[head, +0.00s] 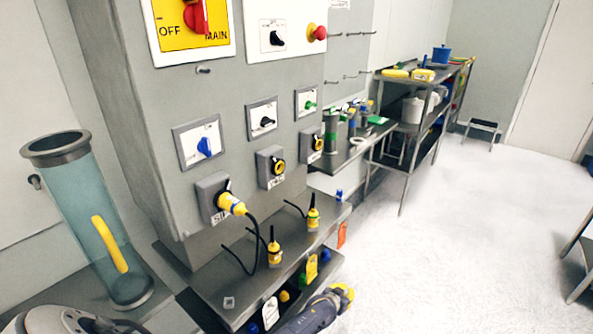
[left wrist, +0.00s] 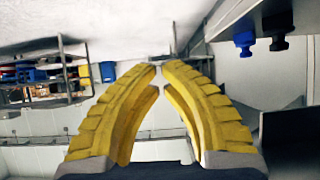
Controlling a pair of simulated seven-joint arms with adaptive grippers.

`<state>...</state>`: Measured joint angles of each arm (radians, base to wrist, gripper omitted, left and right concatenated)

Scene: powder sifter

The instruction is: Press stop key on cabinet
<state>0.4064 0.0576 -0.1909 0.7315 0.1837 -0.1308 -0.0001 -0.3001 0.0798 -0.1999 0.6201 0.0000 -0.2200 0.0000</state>
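The grey cabinet (head: 150,120) fills the left middle of the head view. A red mushroom-shaped button (head: 317,32) with a yellow base sits on its upper white panel, right of a black rotary knob (head: 277,38). My left gripper (head: 344,294) is low at the bottom of the head view, well below the button and not touching it. In the left wrist view its yellow ribbed fingers (left wrist: 163,72) come together at the tips with nothing between them. The button does not show there. My right gripper is not in view.
A red main switch (head: 197,17) on a yellow plate is left of the button. Lower are small switches, sockets, a plugged cable (head: 232,204) and a shelf (head: 215,283). A clear tube (head: 85,230) stands left. Floor at right is open before the racks (head: 425,125).

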